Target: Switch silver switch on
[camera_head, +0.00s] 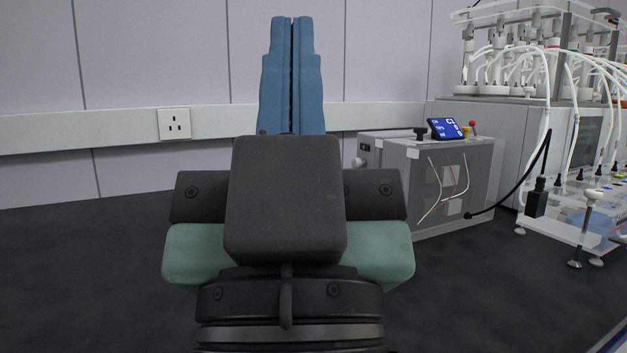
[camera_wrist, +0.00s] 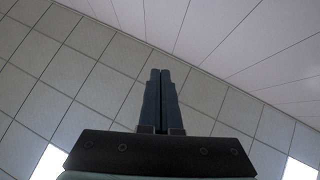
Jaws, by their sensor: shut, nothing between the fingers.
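My gripper (camera_head: 292,24) points straight up in the middle of the head view, its two blue fingers pressed together with nothing between them. In the wrist view my gripper (camera_wrist: 160,73) also shows shut, against ceiling and wall. A grey box (camera_head: 470,165) stands right of my gripper, apart from it. On its top are a black knob (camera_head: 421,133), a tilted blue-lit display (camera_head: 445,128) and a red-topped lever (camera_head: 473,126). Small fittings (camera_head: 364,148) show at its left end. I cannot make out for sure which part is the silver switch.
Bigger reactor equipment (camera_head: 540,95) with many white tubes stands at the right, behind and beside the box. A black cable (camera_head: 510,190) runs from the box to a black plug (camera_head: 537,198). A wall socket (camera_head: 174,124) is at the left. The dark surface at left is clear.

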